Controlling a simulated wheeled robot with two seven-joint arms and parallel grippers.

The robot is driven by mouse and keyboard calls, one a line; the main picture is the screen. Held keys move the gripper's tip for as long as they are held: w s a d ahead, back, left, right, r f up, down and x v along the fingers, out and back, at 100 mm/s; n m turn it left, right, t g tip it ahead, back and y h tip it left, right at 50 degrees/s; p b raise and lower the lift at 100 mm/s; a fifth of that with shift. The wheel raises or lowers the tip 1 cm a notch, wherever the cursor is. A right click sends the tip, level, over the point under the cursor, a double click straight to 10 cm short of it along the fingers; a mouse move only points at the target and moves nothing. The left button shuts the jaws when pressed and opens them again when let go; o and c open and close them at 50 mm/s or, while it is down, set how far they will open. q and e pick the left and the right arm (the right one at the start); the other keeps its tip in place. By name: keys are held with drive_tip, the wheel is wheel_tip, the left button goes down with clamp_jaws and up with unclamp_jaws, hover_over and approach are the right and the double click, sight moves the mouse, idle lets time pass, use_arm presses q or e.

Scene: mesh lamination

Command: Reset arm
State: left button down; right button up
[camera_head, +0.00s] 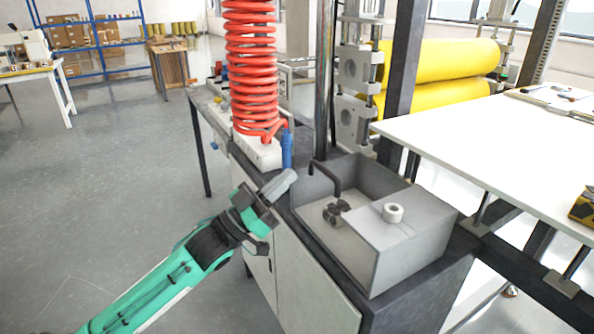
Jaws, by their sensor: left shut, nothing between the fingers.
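My right gripper is not in view.
The grey box (372,277) stands on the dark cabinet top, with a white ring (393,212) on its ledge. A red coiled hose (252,70) hangs behind the gripper. A white table (480,135) and yellow rollers (440,62) are at the right. The floor at left is clear.

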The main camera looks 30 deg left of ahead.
use_arm(q)
drive_tip(key=shift+v, duration=1.45)
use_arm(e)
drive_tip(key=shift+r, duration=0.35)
